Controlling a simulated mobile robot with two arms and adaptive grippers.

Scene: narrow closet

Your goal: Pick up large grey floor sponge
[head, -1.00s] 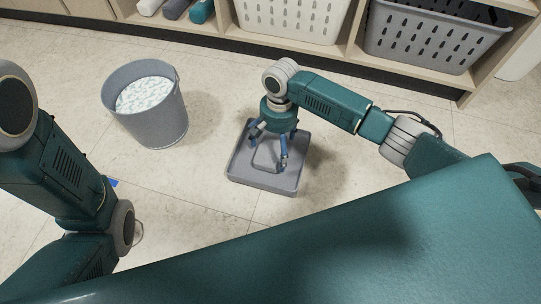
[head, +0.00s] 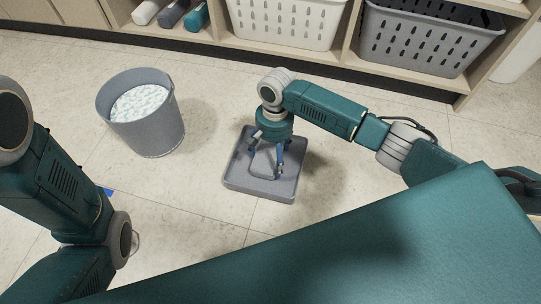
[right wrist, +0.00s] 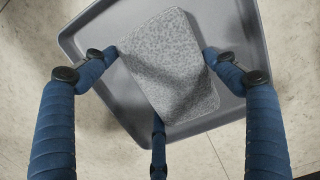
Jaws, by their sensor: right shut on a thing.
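The large grey sponge (head: 262,166) lies in a shallow grey tray (head: 258,190) on the floor. My right gripper (head: 266,160) reaches down from above and is shut on the sponge. In the right wrist view the two upper blue fingertips of the gripper (right wrist: 160,54) are at opposite sides of the sponge, and a third finger is at its lower edge. My left arm shows at the left, but its gripper is not visible.
A grey bucket (head: 147,122) with white foamy contents stands left of the tray. A shelf unit along the back holds a white basket (head: 290,22), a grey basket (head: 425,38) and rolled items (head: 172,14). Tiled floor between bucket and tray is clear.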

